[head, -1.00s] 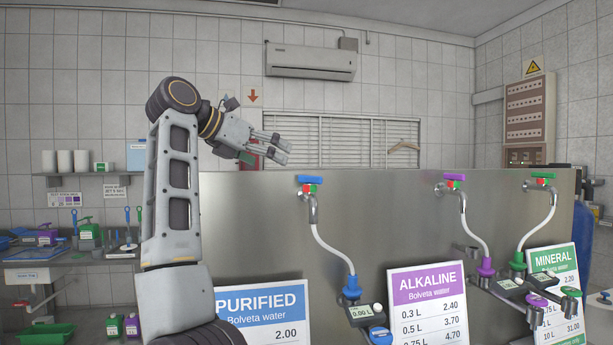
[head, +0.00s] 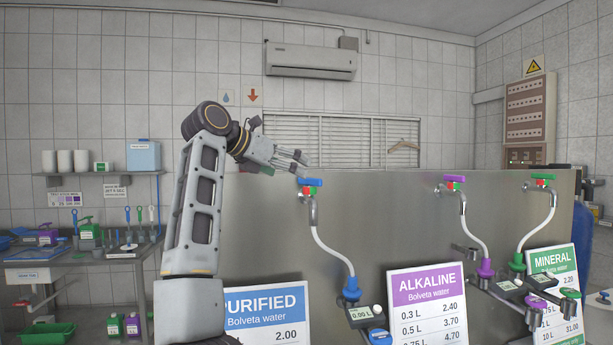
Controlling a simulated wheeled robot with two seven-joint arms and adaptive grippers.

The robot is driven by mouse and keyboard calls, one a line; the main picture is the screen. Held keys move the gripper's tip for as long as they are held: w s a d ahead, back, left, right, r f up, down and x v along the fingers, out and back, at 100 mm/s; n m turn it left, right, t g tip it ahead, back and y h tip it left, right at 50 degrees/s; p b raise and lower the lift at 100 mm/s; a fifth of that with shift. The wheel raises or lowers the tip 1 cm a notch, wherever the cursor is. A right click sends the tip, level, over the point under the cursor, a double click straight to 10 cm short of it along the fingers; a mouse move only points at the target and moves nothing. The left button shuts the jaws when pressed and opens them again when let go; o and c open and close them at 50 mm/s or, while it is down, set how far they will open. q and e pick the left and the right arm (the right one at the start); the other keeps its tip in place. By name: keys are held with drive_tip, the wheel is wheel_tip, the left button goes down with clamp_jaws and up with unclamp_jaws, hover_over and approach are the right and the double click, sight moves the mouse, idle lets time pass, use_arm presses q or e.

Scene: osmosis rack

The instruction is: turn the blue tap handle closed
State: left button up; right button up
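The blue tap handle (head: 310,182) sits on top of the leftmost tap, near the upper edge of the steel panel (head: 262,225). It lies crosswise, with a red and green marker (head: 310,190) just below it. A white hose (head: 328,252) runs from this tap down to a blue fitting (head: 351,287). My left gripper (head: 302,162) comes in from the left and is just above and slightly left of the handle in the picture. Its fingers look spread, with nothing between them. I cannot tell whether it touches the handle. My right gripper is not in view.
A purple tap handle (head: 455,179) and a green tap handle (head: 543,177) stand further right on the panel. Price signs, such as the purple one (head: 428,300), stand in front. A shelf and a side table (head: 70,255) are at the left.

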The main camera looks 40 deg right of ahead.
sight(307, 186)
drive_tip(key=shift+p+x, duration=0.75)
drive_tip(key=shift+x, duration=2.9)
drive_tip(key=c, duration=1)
